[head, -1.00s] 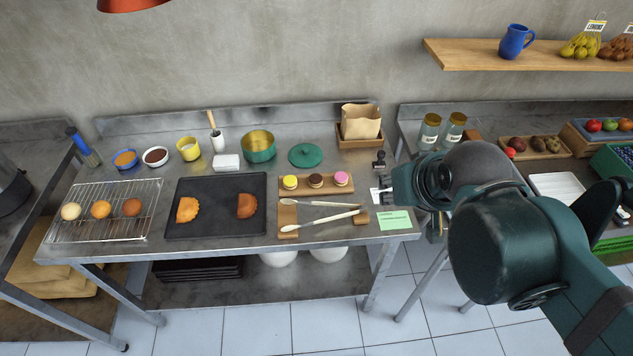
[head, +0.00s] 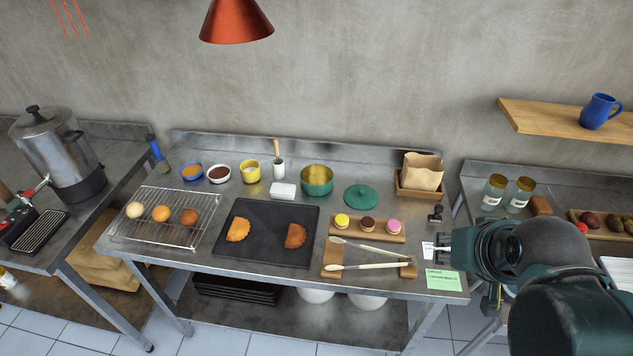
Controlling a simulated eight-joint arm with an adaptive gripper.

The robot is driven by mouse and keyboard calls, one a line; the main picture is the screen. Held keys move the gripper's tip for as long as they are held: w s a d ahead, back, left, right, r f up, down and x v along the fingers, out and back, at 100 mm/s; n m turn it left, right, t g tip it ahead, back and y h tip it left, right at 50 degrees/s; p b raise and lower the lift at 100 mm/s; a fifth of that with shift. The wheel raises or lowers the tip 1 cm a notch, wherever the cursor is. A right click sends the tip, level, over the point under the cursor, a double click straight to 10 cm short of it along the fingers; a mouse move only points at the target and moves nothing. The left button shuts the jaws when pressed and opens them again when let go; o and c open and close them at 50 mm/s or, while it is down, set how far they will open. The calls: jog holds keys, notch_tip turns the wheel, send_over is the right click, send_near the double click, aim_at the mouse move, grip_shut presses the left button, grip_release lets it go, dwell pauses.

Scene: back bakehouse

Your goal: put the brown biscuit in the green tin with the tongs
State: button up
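A brown round biscuit (head: 368,223) sits between a yellow and a pink one on a wooden board (head: 385,238). The green tin (head: 317,182) stands open behind, its inside gold-coloured; a green lid (head: 361,196) lies flat to its right. The tongs (head: 365,266) lie in front of the board, across wooden rests; their two long pale arms spread to the left and come close at the right. My gripper (head: 441,247) is at the right end of the table, right of the tongs and apart from them. Its fingers are small and partly hidden, so their opening is unclear.
A dark tray (head: 268,248) with two pastries and a wire rack (head: 170,232) with round buns lie left. Bowls, a yellow cup (head: 250,170) and a white butter-like block (head: 283,190) stand behind. A paper bag in a wooden box (head: 398,188) and a green card (head: 443,282) are near my arm.

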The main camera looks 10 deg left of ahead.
jog(key=o, duration=0.6)
jog(key=shift+w+a+f+n+g+p, duration=2)
jog(key=shift+w+a+n+p, duration=0.95)
jog(key=shift+w+n, duration=1.85)
jog(key=shift+w+a+f+n+g+y+p, duration=0.2)
jog(key=shift+w+a+f+n+g+p, duration=0.5)
jog(key=shift+f+n, duration=0.85)
jog(key=shift+w+a+f+n+g+y+p, duration=0.3)
jog(key=shift+a+f+n+p, duration=0.45)
jog(key=shift+f+n+p, duration=0.75)
jog(key=shift+w+a+f+n+g+y+p, duration=0.1)
jog(key=shift+w+a+f+n+g+p, duration=0.6)
jog(key=shift+f+n, duration=0.8)
jog(key=shift+s+f+m, duration=0.15)
jog(key=shift+f+m, duration=0.2)
jog(key=shift+f, duration=0.15)
jog(key=shift+a+f+b, duration=0.15)
jog(key=shift+f+b, duration=0.65)
jog(key=shift+f, duration=0.55)
jog(key=shift+a+f+b, duration=0.15)
jog(key=shift+f+b, duration=0.65)
jog(key=shift+f, duration=0.55)
jog(key=shift+a+f+b, duration=0.2)
jog(key=shift+f+b, duration=1.4)
jog(key=shift+f, duration=0.05)
